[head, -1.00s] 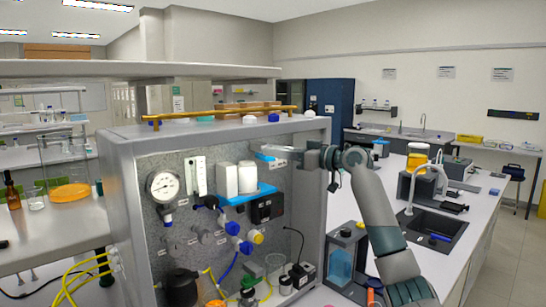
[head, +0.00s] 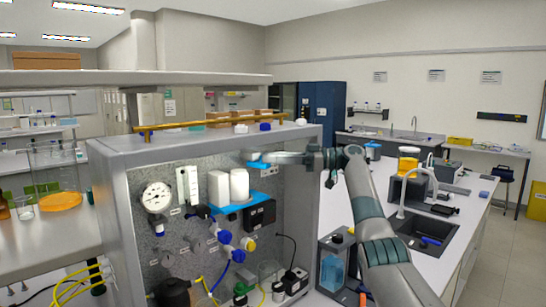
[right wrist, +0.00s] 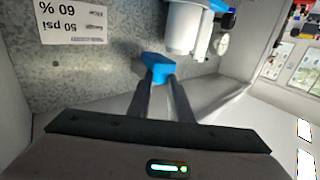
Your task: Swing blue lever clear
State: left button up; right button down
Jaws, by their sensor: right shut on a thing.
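The blue lever (head: 258,164) is on the upper right of the speckled panel (head: 160,172), right of the white cylinders. My right gripper (head: 266,158) reaches it from the right and is shut on it. In the right wrist view, the blue lever (right wrist: 158,66) sits between the two dark fingertips (right wrist: 158,82), close to the panel. The fingers hide part of the lever, and its pivot cannot be made out. My left gripper is not in view.
White cylinders (head: 238,184) on a blue bracket (head: 230,208) stand left of the lever. The rig's right side wall (head: 306,190) stands beside my wrist. A labelled card (right wrist: 72,22) is on the panel.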

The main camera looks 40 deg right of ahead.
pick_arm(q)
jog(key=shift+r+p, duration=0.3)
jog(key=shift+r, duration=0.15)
pick_arm(e)
jog(key=shift+w+d+n+g+y, duration=0.15)
jog(key=shift+n+g+y, duration=0.25)
jog(key=shift+g, duration=0.1)
jog(key=shift+f, duration=0.1)
jog(key=c, duration=1.6)
grip_release()
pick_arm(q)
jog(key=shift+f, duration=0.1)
